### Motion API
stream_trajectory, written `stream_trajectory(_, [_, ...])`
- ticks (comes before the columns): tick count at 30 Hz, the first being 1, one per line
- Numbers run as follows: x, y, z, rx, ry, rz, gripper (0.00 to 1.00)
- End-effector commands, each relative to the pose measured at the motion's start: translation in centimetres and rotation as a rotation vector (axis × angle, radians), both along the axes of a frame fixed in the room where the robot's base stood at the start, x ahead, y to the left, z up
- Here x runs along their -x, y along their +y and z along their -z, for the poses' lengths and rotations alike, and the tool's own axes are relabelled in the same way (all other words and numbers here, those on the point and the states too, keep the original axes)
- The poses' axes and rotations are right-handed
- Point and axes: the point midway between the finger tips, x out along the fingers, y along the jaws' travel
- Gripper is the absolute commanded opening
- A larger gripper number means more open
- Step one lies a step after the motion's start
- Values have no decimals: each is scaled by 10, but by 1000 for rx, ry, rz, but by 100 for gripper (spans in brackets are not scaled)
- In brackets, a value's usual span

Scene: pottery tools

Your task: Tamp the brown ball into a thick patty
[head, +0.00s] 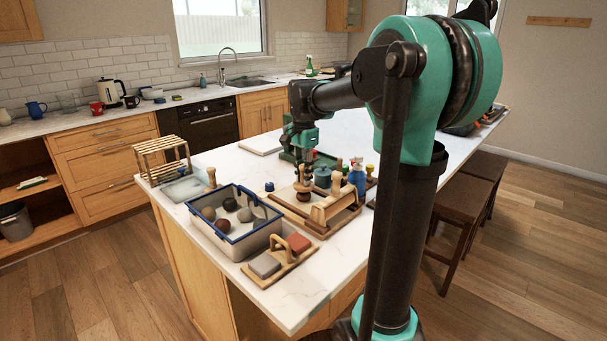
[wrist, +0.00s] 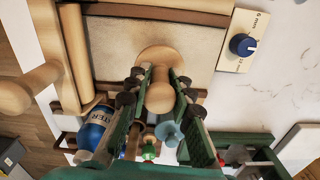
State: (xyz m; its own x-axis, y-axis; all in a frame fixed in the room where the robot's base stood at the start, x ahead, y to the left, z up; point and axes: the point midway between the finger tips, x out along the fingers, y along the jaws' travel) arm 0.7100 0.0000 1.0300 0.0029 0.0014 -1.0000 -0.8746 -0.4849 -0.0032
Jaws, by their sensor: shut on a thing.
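My gripper (head: 305,160) is shut on the knobbed handle of a wooden tamper (wrist: 160,98). In the wrist view my gripper's fingers (wrist: 160,80) stand on both sides of the handle, and the tamper's round base shows beyond them. The tamper is upright over a pale work board (wrist: 115,45) in a wooden frame. In the head view a small dark brown lump (head: 304,197) shows under the tamper, apparently the brown clay. The wrist view does not show it, as the tamper's base covers that spot. Whether the tamper touches it is unclear.
A blue-rimmed bin (head: 238,241) with several clay balls stands left of the board. A blue bottle (wrist: 92,135), green rack (wrist: 255,160) and blue knob (wrist: 243,45) are close by.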

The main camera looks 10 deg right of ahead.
Motion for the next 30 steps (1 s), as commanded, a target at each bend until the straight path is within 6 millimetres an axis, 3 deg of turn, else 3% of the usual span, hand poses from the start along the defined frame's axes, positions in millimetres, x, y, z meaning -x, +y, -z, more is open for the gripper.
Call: stream_trajectory(30, [0,0,13,0,0,0,0])
